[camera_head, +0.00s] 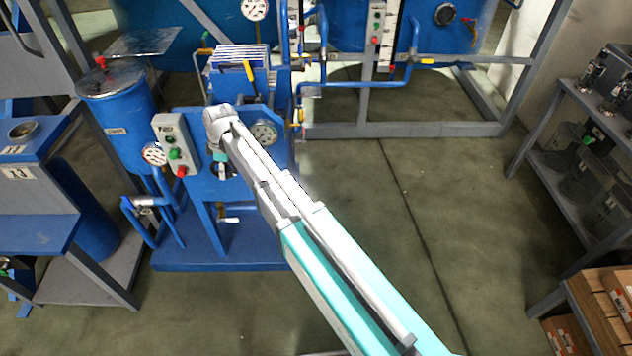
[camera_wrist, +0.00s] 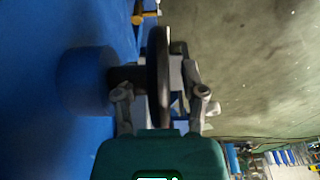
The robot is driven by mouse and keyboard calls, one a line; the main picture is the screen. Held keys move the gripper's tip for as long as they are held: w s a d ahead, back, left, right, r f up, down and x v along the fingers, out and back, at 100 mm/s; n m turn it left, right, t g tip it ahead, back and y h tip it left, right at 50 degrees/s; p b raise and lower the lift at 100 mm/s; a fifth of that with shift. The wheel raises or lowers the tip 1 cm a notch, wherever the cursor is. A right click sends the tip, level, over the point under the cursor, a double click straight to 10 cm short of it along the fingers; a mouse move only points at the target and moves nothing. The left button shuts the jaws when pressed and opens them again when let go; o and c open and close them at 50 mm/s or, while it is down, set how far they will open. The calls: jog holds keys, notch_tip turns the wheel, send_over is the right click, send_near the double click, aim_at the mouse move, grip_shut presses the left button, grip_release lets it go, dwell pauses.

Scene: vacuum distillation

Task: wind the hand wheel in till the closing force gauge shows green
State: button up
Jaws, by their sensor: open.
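The dark hand wheel (camera_wrist: 156,66) shows nearly edge-on in the wrist view, on a short dark shaft from a blue cylinder (camera_wrist: 84,80). My gripper (camera_wrist: 158,84) is open, with one finger on each side of the wheel's rim; I cannot tell whether either touches it. In the head view my gripper (camera_head: 219,170) is mostly hidden under my wrist, in front of the blue press, and I cannot make out the wheel there. A round white-faced gauge (camera_head: 264,133) sits on the blue front plate, right of my wrist. Its reading is too small to tell.
A grey button box (camera_head: 175,144) and a smaller gauge (camera_head: 153,154) stand left of my wrist. A blue tank (camera_head: 120,115) is further left. A yellow-handled valve (camera_wrist: 146,17) is beyond the wheel. Open floor (camera_head: 400,220) lies to the right.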

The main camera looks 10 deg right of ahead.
jog(key=shift+w+a+h, duration=0.1)
jog(key=shift+h, duration=0.8)
jog(key=shift+r+p, duration=0.9)
notch_tip(320, 180, up, 12)
jog(key=p, duration=1.2)
jog(key=s+d+f+m+b, duration=0.3)
jog(key=s+d+m, duration=0.1)
jog(key=d, duration=0.5)
jog(key=s+d+f+m+b, duration=0.3)
jog(key=s+d+f+m, duration=0.1)
jog(key=d, duration=0.5)
jog(key=s+d+f+m+b, duration=0.3)
jog(key=s+d+m+b, duration=0.1)
jog(key=d, duration=0.5)
jog(key=shift+s+d+f, duration=0.15)
jog(key=shift+s+d, duration=0.05)
jog(key=shift+s, duration=0.05)
